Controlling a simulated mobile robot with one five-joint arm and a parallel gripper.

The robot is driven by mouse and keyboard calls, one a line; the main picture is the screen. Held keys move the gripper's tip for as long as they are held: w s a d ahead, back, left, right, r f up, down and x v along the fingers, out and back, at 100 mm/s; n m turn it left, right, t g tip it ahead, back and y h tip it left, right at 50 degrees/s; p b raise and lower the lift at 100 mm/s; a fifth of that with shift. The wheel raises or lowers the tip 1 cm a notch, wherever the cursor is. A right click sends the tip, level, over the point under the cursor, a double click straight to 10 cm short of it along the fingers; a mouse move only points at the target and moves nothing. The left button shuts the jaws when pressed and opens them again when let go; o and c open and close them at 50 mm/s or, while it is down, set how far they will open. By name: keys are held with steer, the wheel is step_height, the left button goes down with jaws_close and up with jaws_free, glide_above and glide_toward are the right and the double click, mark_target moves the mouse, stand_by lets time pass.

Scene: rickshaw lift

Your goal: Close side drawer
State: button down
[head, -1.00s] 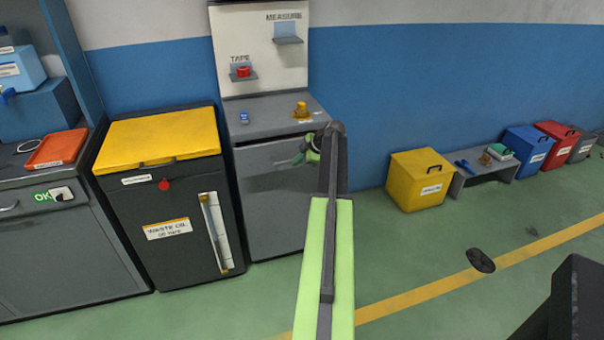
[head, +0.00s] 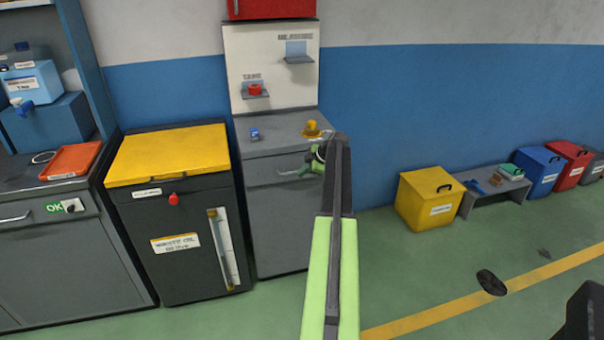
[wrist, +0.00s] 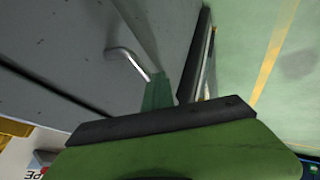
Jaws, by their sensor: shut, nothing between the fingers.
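The side drawer (head: 262,173) is the grey front at the top of the narrow grey cabinet (head: 280,232) in the head view. It looks nearly flush with the cabinet; I cannot tell whether a small gap is left. My green gripper (head: 314,166) is at the drawer's right part, partly hidden by my arm. In the wrist view, the metal bar handle (wrist: 126,60) stands on a grey front. My shut gripper (wrist: 160,90) has its green fingers beside the handle's near end, with nothing held. I cannot tell whether they touch it.
A black bin with a yellow lid (head: 170,155) stands left of the cabinet. A blue tape item (head: 255,134) and a yellow item (head: 312,129) sit on the cabinet top. A yellow box (head: 428,198) stands right by the wall. Green floor in front is open.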

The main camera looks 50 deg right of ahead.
steer(key=s+a+r+p, duration=0.2)
steer(key=s+r+p, duration=0.5)
steer(key=s, duration=0.2)
steer(key=shift+s, duration=0.3)
